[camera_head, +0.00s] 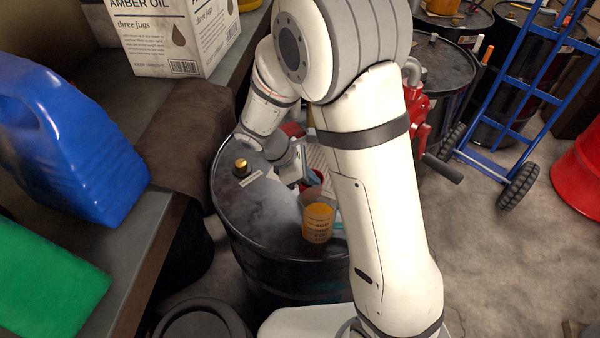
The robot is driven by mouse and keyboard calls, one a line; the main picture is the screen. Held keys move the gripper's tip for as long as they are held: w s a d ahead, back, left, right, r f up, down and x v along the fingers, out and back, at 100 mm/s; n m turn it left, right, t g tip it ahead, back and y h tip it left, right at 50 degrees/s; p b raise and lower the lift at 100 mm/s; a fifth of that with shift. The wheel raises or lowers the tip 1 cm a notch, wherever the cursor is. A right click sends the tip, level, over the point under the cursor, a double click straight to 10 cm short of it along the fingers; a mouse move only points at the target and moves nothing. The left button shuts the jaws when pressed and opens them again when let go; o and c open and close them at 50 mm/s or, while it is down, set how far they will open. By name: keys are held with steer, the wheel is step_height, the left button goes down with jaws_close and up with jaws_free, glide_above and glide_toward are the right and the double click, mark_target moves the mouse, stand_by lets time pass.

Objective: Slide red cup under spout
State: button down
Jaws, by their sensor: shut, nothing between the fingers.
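My gripper (296,172) is low over the top of a black drum (262,215), shut with nothing held. A small reddish object (316,175), possibly the red cup, shows just right of the fingertips, mostly hidden by my gripper and arm. I cannot tell if the fingers touch it. A red pump (418,112) with a grey bent pipe (411,71) and a crank handle shows right of my arm; my arm hides part of it. I cannot tell whether that pipe is the spout.
An orange-yellow can (318,223) stands on the drum near my gripper. Blue (65,145) and green (45,285) jugs are on the left bench. A blue hand truck (517,90) stands right. Floor at lower right is clear.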

mark_target(304, 190)
steer(key=shift+a+f, duration=0.1)
steer(key=shift+f, duration=0.25)
steer(key=shift+s, duration=0.1)
steer(key=a, duration=0.4)
steer(key=shift+w+a+f, duration=0.15)
steer(key=shift+w+a, duration=0.05)
steer(key=shift+a, duration=0.05)
steer(key=shift+s+d, duration=0.1)
steer(key=shift+d, duration=0.1)
steer(key=shift+a+r+p, duration=0.2)
steer(key=shift+r+p, duration=0.45)
steer(key=shift+r, duration=0.2)
steer(key=a+b, duration=0.2)
steer(key=a, duration=0.9)
steer(key=shift+a+b, duration=0.35)
